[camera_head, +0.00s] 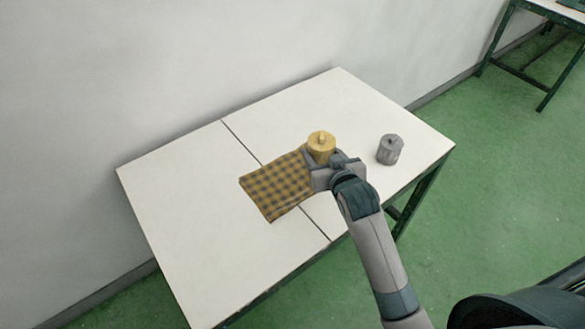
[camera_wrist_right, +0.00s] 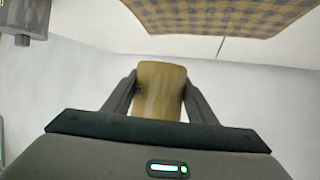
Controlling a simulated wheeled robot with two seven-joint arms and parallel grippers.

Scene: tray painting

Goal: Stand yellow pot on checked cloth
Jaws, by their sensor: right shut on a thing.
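The yellow pot (camera_head: 321,144), with a small knob on its lid, stands upright in the grasp of my right gripper (camera_head: 325,163). In the right wrist view the pot (camera_wrist_right: 159,92) sits between the two fingers, which are shut on its sides. The brown and grey checked cloth (camera_head: 270,188) lies on the table. In the head view the pot appears at the cloth's upper right corner. In the wrist view a gap shows between the pot and the cloth (camera_wrist_right: 225,15). My left gripper is not in view.
A grey lidded pot (camera_head: 390,149) stands on the white table (camera_head: 190,200), right of my right gripper. A dark seam crosses the table under the cloth. The table's left part and back are clear. A wall runs behind it.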

